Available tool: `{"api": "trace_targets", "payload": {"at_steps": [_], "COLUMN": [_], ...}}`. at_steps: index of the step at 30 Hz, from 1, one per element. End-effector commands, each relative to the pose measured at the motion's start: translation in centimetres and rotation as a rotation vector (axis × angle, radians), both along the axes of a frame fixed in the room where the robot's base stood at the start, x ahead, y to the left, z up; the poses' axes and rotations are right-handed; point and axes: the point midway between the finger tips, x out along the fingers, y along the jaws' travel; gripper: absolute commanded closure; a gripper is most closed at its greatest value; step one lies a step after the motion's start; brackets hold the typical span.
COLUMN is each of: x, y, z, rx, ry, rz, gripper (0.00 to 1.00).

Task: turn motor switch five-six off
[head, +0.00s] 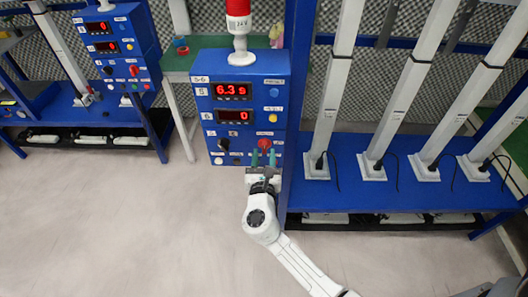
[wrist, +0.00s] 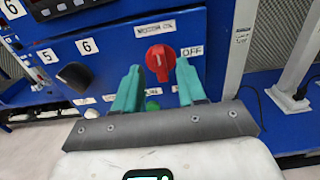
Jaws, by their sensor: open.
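The blue control box marked 5-6 (head: 240,66) stands at the centre of the head view. Its red motor switch (head: 267,144) is low on the right of its front. In the wrist view the red switch (wrist: 160,58) shows close up, with a pale mark running roughly up and down. A label reading OFF (wrist: 192,51) is to its right and another label is above it. My gripper (head: 264,156) is open in front of the box. Its green fingertips lie left and right of the switch in the wrist view; I cannot tell whether they touch it.
A black knob (wrist: 75,75) is to the left of the switch. The box has two lit red displays (head: 232,91) and a red beacon (head: 238,15) on top. White slanted posts (head: 411,95) stand on a blue bench at right. A second box (head: 112,45) is at left. The floor is clear.

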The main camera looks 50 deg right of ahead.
Motion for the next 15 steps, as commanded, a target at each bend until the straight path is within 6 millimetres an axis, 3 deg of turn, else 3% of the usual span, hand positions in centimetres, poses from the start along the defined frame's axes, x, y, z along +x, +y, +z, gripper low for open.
{"api": "trace_targets", "payload": {"at_steps": [6, 15], "x": [0.99, 1.05], "y": [-1.25, -1.35], "z": [0.03, 0.02], "rx": [0.000, 0.001], "ry": [0.000, -0.001], "rz": [0.000, 0.000], "gripper": [0.60, 0.61]}}
